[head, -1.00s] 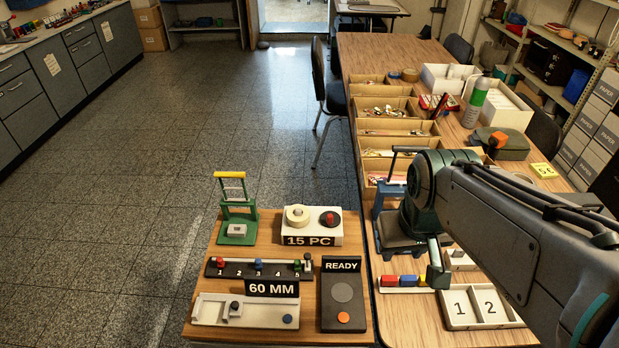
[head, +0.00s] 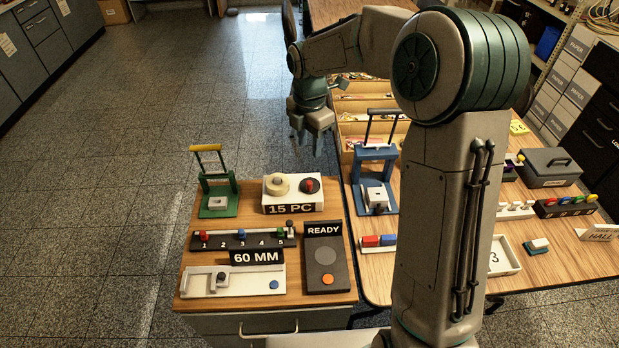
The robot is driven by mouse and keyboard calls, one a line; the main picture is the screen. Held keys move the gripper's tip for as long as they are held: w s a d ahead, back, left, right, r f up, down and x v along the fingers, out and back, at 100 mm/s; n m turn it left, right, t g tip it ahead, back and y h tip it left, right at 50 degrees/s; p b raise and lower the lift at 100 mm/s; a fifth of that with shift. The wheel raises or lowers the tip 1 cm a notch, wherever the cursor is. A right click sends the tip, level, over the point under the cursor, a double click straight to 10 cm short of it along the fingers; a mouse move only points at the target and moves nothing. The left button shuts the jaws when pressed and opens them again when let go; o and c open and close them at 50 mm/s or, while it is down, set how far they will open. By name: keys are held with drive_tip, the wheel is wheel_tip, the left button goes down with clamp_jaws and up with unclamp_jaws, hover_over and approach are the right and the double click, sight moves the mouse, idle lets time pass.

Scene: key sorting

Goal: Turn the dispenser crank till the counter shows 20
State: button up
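The dispenser is a white box (head: 274,202) at the back right of the small wooden cabinet top in the head view. Its dark front label, the counter (head: 290,209), reads "15 PC". On top sit a cream round reel (head: 277,184) and a dark crank disc (head: 304,189) with a red knob (head: 310,185). My gripper (head: 309,146) hangs above and behind the dispenser, fingers pointing down. It looks open and empty, and it is apart from the crank.
A green press with a yellow handle (head: 207,148) stands left of the dispenser. In front are a numbered slider rail (head: 222,242), a "60 MM" gauge tray (head: 245,282) and a "READY" panel (head: 341,282). A blue press (head: 373,155) stands to the right on the long table.

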sight(309, 182)
wheel_tip(309, 182, down, 14)
drive_tip(key=shift+r, duration=0.1)
idle(0.4)
clamp_jaws()
